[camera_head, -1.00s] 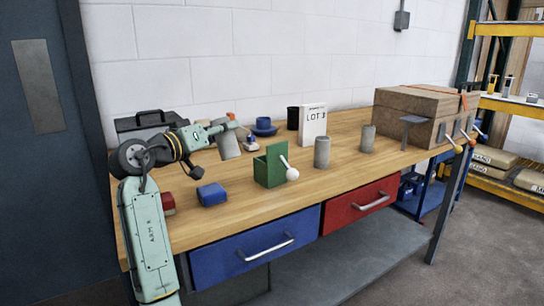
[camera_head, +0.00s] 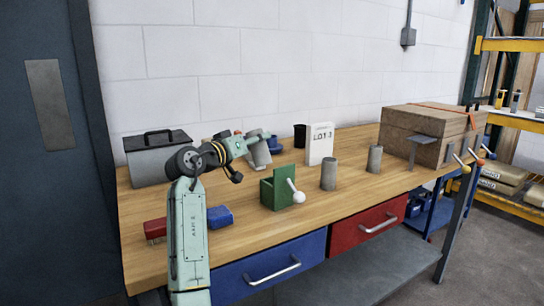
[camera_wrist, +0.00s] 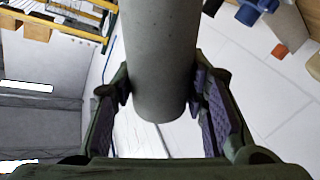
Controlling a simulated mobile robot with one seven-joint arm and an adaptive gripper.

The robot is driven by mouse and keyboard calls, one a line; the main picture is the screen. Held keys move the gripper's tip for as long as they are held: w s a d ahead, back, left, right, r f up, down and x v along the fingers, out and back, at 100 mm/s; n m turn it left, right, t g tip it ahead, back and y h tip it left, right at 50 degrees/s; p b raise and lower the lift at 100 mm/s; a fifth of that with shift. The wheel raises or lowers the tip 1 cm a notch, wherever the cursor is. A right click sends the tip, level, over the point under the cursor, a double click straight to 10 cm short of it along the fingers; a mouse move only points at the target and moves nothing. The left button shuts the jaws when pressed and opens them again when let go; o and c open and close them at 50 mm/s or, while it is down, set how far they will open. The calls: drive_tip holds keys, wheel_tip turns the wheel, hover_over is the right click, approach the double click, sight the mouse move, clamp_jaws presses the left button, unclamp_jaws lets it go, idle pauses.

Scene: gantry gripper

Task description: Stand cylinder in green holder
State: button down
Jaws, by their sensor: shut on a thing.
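My gripper (camera_head: 254,137) is shut on a grey cylinder (camera_head: 261,154), holding it a little tilted behind and left of the green holder in the head view. In the wrist view the grey cylinder (camera_wrist: 160,55) is between the two finger pads (camera_wrist: 160,95). The green holder (camera_head: 268,194) stands on the bench, with a taller back plate and a white ball-ended lever (camera_head: 297,195) on its right side. The inside of the holder is mostly hidden. Two more grey cylinders, one nearer (camera_head: 328,174) and one farther (camera_head: 374,158), stand upright to its right.
The wooden bench (camera_head: 250,231) also bears a blue block (camera_head: 219,216), a red block (camera_head: 155,230), a grey toolbox (camera_head: 150,165), a white LOT card (camera_head: 320,144), a black cup (camera_head: 299,136) and a large wooden box (camera_head: 430,133). A blue item (camera_head: 273,144) is partly hidden behind the cylinder.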

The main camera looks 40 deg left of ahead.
sight(270, 162)
drive_tip(key=w+d+f+p, duration=0.2)
drive_tip(key=w+d+f, duration=0.1)
drive_tip(key=f, duration=0.2)
drive_tip(key=shift+f, duration=0.35)
drive_tip(key=c, duration=1)
unclamp_jaws()
drive_tip(key=shift+o, duration=0.2)
drive_tip(key=shift+f, duration=0.25)
drive_tip(key=shift+s+f, duration=0.15)
drive_tip(key=shift+s, duration=0.2)
drive_tip(key=s+b, duration=0.3)
drive_tip(key=s, duration=0.7)
drive_tip(key=shift+d+b, duration=0.3)
drive_tip(key=shift+d, duration=0.1)
